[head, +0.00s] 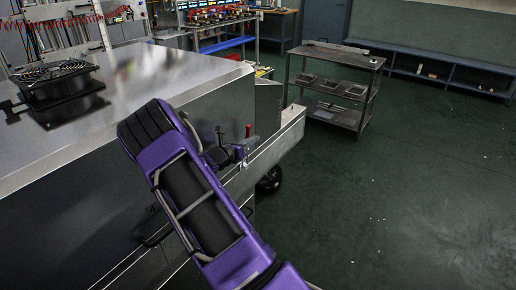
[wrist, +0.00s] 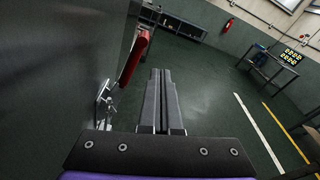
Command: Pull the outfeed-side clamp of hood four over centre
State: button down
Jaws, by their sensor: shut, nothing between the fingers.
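The clamp shows in the wrist view as a red-gripped lever (wrist: 134,58) above a bright metal bracket (wrist: 104,104) on a dark grey panel at the left. In the head view its red handle (head: 248,130) stands upright at the side of the metal dryer housing (head: 150,70). My gripper (wrist: 161,72) is shut and empty in the wrist view, its fingers pointing away from the camera, to the right of the red lever with a visible gap. In the head view my purple arm reaches up beside the housing and hides part of the clamp's surroundings.
A fan unit (head: 56,80) sits on the housing top. A grey shelf cart (head: 335,88) stands beyond the housing's end. A metal ledge (head: 275,148) runs along its side. The green floor at the right is largely clear.

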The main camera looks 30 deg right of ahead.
jog(key=shift+w+a+r, duration=0.15)
jog(key=shift+w, duration=0.3)
dwell(0.6)
